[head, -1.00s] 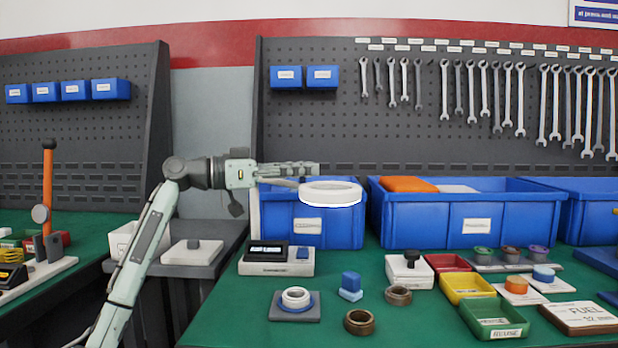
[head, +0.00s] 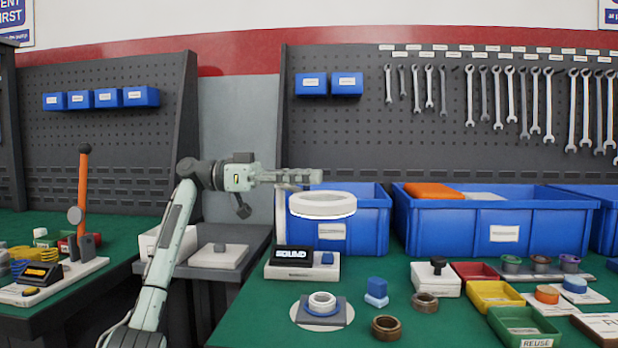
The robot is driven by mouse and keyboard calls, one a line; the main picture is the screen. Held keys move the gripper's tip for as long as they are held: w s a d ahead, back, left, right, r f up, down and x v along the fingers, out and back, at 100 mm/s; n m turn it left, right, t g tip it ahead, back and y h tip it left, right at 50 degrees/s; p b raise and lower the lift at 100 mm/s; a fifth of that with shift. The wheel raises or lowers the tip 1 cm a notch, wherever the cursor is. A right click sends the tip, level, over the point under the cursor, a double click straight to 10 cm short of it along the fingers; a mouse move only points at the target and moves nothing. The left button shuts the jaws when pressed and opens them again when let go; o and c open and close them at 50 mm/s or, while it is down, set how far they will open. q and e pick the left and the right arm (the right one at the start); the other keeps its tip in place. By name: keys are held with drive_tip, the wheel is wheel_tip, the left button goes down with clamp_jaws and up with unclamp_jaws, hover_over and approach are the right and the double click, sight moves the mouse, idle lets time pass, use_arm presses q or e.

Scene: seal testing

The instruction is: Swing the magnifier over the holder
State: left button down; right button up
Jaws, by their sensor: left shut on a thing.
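The magnifier is a white ring-shaped head (head: 322,205) on a pale post behind the display box. It hangs level in the air, in line above the holder in the picture. The holder (head: 340,304) is a grey square plate on the green bench, with a blue ring and a white ring on it. A pale circle surrounds the plate on the bench. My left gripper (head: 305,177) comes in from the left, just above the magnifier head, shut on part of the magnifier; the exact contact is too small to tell. My right gripper is out of view.
A white box with a black display (head: 293,254) reading "SOUND" stands behind the holder. A blue block (head: 376,290) and brown rings (head: 386,328) lie to its right, with coloured trays (head: 494,295) beyond. Blue bins (head: 495,220) line the back.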

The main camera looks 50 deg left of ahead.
use_arm(q)
drive_tip(key=shift+s+f, duration=0.1)
drive_tip(key=shift+f, duration=0.05)
drive_tip(key=c, duration=1.3)
unclamp_jaws()
drive_tip(key=shift+s+a, duration=0.1)
drive_tip(key=v, duration=1.2)
